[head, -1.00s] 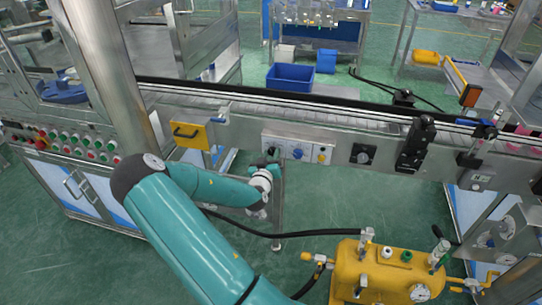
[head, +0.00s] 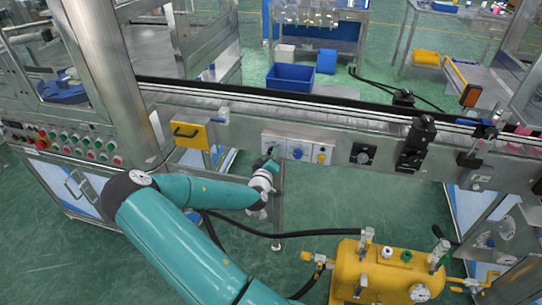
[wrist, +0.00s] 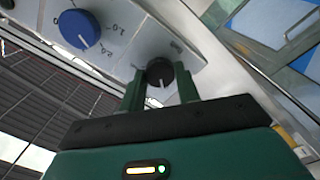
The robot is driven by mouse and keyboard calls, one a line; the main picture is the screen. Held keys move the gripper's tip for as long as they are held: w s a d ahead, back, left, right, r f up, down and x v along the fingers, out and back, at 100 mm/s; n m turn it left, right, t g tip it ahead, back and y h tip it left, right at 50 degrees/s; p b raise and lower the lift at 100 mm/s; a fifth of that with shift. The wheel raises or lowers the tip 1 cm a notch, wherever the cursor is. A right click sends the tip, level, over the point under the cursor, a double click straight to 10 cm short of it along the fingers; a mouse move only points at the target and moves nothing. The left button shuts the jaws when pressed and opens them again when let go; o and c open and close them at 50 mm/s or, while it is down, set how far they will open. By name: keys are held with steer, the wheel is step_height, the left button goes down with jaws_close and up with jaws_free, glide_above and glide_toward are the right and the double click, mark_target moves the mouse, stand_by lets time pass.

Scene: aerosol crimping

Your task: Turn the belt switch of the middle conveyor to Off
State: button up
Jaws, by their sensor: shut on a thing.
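The middle conveyor's panel (head: 310,153) is a light plate on the conveyor's front side. Its black belt switch knob (wrist: 160,71) has a white pointer line, which points down toward my gripper in the wrist view. My gripper (wrist: 160,88) has its two green fingers on either side of this knob, shut on it. In the head view my gripper (head: 270,162) is at the left end of the panel and hides the knob. A blue dial (wrist: 79,29) with printed numbers sits beside the black knob; it also shows in the head view (head: 298,153).
A yellow handled box (head: 191,134) is to the left. A yellow tank (head: 385,272) and black hose (head: 270,234) are below on the right.

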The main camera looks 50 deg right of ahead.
steer(key=shift+f, duration=0.1)
steer(key=o, duration=1)
steer(key=v, duration=1.3)
steer(key=shift+s+a, duration=0.2)
steer(key=shift+a, duration=0.15)
